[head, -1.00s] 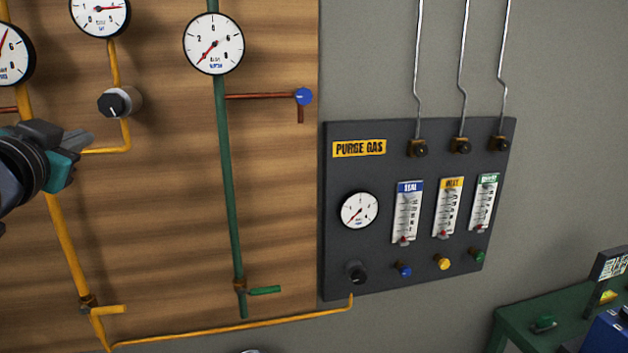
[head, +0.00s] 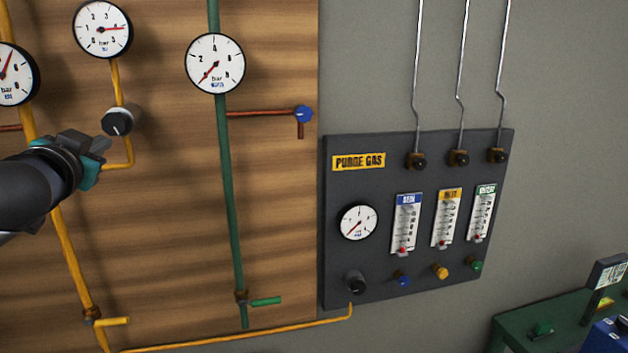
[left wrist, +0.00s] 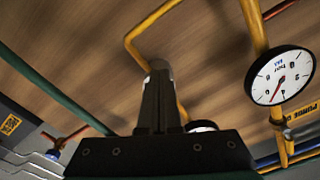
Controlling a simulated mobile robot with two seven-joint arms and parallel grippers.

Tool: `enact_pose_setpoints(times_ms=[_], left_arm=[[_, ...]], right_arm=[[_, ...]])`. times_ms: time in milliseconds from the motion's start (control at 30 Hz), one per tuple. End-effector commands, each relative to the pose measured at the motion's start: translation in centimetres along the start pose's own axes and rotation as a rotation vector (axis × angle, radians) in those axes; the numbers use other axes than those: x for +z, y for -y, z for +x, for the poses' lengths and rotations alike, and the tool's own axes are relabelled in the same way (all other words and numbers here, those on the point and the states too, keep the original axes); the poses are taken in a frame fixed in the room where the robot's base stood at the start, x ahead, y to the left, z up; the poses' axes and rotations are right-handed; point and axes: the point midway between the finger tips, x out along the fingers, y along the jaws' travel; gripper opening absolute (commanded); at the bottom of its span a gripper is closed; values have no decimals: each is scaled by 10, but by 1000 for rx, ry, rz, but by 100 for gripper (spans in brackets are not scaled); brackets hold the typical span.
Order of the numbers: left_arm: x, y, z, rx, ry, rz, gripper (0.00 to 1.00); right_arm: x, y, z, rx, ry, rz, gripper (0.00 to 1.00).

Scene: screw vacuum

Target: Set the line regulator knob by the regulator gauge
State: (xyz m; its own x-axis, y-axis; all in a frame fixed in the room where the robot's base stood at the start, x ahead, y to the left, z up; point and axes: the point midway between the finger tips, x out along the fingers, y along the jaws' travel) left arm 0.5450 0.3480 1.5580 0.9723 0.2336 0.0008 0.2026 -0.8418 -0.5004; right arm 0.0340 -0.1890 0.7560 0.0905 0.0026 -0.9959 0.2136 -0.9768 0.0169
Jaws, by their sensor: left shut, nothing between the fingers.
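The line regulator knob (head: 118,122) is black with a white pointer mark facing down, on a yellow pipe at upper left in the head view. The regulator gauge (head: 103,28) is above it, its red needle pointing right. My left gripper (head: 100,145) is shut and empty, just below and left of the knob. In the left wrist view, which is upside down, the shut fingers (left wrist: 160,90) point at a grey round end (left wrist: 158,65), probably the knob, mostly hidden behind them; I cannot tell whether they touch. A gauge edge (left wrist: 202,126) shows behind the gripper body. My right gripper is not in view.
Another gauge (head: 12,75) is at far left, beside a thick yellow pipe. A green pipe (head: 230,190) with its gauge (head: 215,63) stands right of the knob. The purge gas panel (head: 340,280) and a green bench (head: 520,320) are further right.

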Motion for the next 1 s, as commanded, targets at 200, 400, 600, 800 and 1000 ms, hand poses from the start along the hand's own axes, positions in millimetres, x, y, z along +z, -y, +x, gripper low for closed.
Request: enact_pose_setpoints(times_ms=[200,400,600,800,1000], left_arm=[[0,0,0,0,0,0,0],[-2,0,0,0,0,-1,0],[-4,-1,0,0,1,-2,0],[-6,-1,0,0,0,-1,0],[-10,-1,0,0,-2,-1,0]], right_arm=[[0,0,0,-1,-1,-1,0],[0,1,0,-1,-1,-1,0],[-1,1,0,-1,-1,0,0],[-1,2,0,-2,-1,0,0],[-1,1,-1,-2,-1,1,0]])
